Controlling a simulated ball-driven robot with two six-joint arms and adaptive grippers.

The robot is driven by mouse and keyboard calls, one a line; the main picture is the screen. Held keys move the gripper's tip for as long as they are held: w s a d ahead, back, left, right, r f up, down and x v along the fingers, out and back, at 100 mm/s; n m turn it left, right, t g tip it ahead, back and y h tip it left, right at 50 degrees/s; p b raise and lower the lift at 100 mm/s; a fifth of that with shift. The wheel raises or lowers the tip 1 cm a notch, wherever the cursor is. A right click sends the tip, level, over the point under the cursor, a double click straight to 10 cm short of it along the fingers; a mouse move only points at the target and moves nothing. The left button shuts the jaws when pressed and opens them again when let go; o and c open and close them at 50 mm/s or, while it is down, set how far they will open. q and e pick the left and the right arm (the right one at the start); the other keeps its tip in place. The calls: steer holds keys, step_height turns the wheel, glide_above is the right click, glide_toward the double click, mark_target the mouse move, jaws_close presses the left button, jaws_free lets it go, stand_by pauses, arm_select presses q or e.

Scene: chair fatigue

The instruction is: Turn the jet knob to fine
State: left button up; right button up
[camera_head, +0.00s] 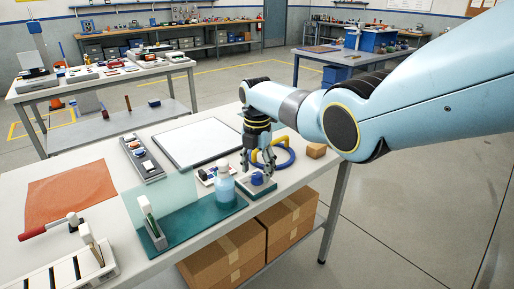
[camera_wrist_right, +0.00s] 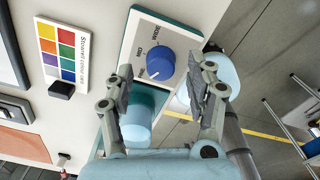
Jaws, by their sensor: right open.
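The blue jet knob (camera_head: 257,179) sits on a small white panel with a dark green edge, near the table's right end. In the right wrist view the knob (camera_wrist_right: 160,63) shows from above, with a white pointer mark near its lower left side. My right gripper (camera_head: 258,166) reaches down over the knob. In the right wrist view my right gripper (camera_wrist_right: 168,78) is open, with one finger on each side of the knob's lower part, and nothing is held. My left gripper is out of view.
A pale blue bottle (camera_head: 224,186) stands close left of the panel on a teal mat (camera_head: 188,229). A clear upright sheet stands behind that mat. A color card (camera_wrist_right: 62,54) lies near the panel.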

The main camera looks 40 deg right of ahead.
mark_target(257, 174)
step_height(257, 174, up, 10)
stand_by(0.3)
stand_by(0.3)
